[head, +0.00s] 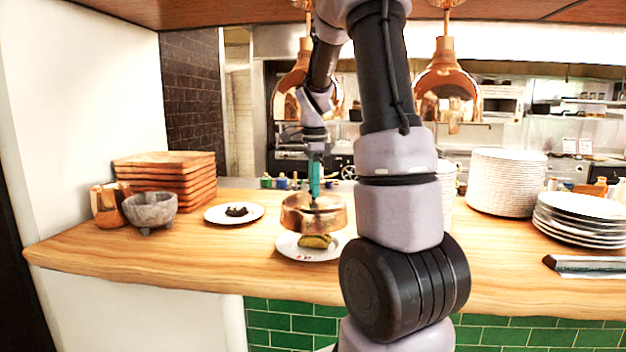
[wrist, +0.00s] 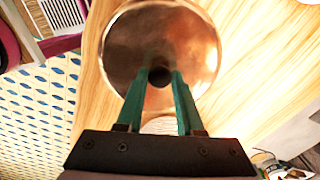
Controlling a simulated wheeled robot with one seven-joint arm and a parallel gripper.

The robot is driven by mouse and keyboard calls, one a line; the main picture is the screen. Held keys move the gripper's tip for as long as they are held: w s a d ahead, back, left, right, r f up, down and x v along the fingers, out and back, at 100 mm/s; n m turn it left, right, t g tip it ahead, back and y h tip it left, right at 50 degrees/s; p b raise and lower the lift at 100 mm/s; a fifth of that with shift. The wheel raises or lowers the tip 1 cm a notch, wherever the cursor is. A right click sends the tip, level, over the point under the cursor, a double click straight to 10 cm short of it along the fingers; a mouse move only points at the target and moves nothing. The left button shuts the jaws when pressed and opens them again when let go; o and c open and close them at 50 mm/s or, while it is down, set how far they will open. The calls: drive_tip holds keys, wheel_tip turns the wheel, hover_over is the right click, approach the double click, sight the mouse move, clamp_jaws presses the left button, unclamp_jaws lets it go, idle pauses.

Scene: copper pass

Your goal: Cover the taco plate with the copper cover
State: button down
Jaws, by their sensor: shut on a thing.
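The copper cover (head: 312,214) is a round dome with a dark knob on top. My gripper (head: 314,192) is shut on that knob from above; in the wrist view my gripper (wrist: 160,78) has its two teal fingers on either side of the knob, and the cover (wrist: 155,40) fills the top middle. The cover hangs above the white taco plate (head: 286,248). A folded taco (head: 316,241) shows on the plate below the cover's rim, with a small red garnish beside it. My arm hides the plate's right edge.
A white plate with dark food (head: 236,212) lies to the left. A stone mortar (head: 150,211), copper mugs (head: 108,205) and stacked wooden boards (head: 165,175) stand farther left. Plate stacks (head: 503,182) stand right. Copper lamps (head: 447,85) hang above. Counter front left is clear.

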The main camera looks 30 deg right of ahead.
sight(313, 200)
drive_tip(key=shift+f, duration=2.7)
drive_tip(key=shift+f, duration=0.5)
drive_tip(key=shift+c, duration=2.3)
unclamp_jaws()
drive_tip(key=shift+o, duration=0.3)
drive_tip(key=o, duration=0.4)
drive_tip(key=shift+r, duration=2.5)
